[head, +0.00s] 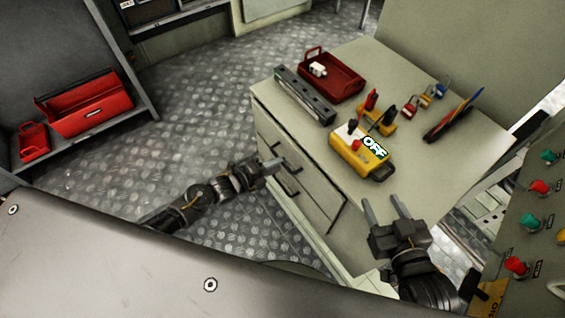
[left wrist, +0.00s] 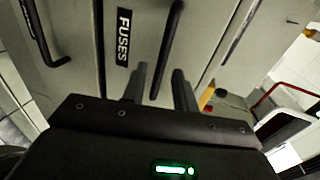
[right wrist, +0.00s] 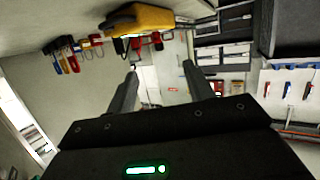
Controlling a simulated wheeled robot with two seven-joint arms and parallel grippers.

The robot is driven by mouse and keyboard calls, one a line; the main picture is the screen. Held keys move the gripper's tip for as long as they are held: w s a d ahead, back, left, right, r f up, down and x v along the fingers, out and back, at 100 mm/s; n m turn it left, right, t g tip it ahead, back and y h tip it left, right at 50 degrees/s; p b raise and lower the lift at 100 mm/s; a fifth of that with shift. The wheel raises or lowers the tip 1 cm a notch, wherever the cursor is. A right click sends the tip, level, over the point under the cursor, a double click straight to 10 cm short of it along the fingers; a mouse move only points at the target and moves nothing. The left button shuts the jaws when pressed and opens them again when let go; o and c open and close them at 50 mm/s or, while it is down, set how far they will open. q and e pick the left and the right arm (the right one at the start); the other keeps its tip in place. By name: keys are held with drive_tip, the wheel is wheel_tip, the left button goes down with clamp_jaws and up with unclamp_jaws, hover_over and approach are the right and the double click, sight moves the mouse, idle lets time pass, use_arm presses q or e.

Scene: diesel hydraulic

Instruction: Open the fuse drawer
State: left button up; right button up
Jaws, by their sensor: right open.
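The fuse drawer (left wrist: 143,40) is a grey-green front with a black FUSES label (left wrist: 123,37) and a black bar handle (left wrist: 167,45). It looks shut, flush with the cabinet. My left gripper (head: 275,165) is at the cabinet front, and its own view (left wrist: 161,74) shows the fingers spread with the handle running between them; whether they touch it I cannot tell. My right gripper (head: 384,202) is open and empty near the cabinet's front right edge, away from the drawer; its spread fingers also show in the right wrist view (right wrist: 160,68).
The cabinet top (head: 330,115) carries a red tray (head: 333,82), a yellow device marked OFF (head: 358,155), padlocks (head: 420,102) and tools. Another drawer handle (left wrist: 40,40) is near the left gripper. A button panel (head: 535,215) stands at right. Open floor (head: 200,120) lies left.

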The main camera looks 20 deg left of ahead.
use_arm(q)
drive_tip(key=shift+x, duration=1.8)
use_arm(e)
drive_tip(key=shift+w+a+r+n+t+y, duration=0.15)
drive_tip(key=shift+a+r+t+y, duration=0.25)
drive_tip(key=shift+r, duration=0.25)
drive_tip(key=shift+s+a+r+n+t+y, duration=0.15)
drive_tip(key=shift+a+r+t+y, duration=0.15)
drive_tip(key=shift+a+r, duration=0.25)
drive_tip(key=shift+w+d+r, duration=0.1)
use_arm(q)
clamp_jaws()
